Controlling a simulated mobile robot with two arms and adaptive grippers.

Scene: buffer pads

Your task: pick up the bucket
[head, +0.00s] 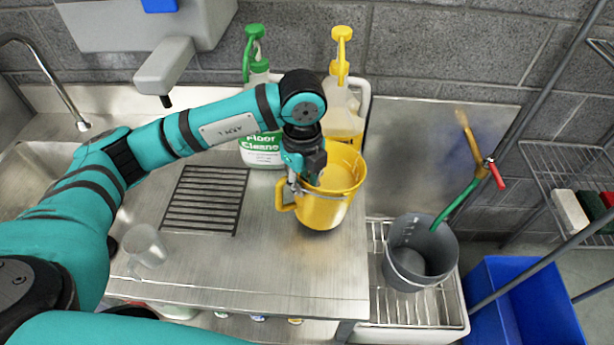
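A grey bucket (440,247) with a thin wire handle stands in the low white sink on the right, open side up. A yellow jug-like pail (332,205) with a side handle and a thin grey wire is at the right end of the steel counter. My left gripper (303,182) points down at the yellow pail's near-left rim and overlaps it. The fingers are small and partly hidden, so I cannot tell whether they are closed on the rim or wire. I cannot tell if the pail rests on the counter. My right gripper is out of view.
A floor cleaner bottle (262,150) and a yellow-topped bottle (341,110) stand behind the pail. A clear mug (147,247) is at the counter's front left. A blue bin (525,300) stands at right.

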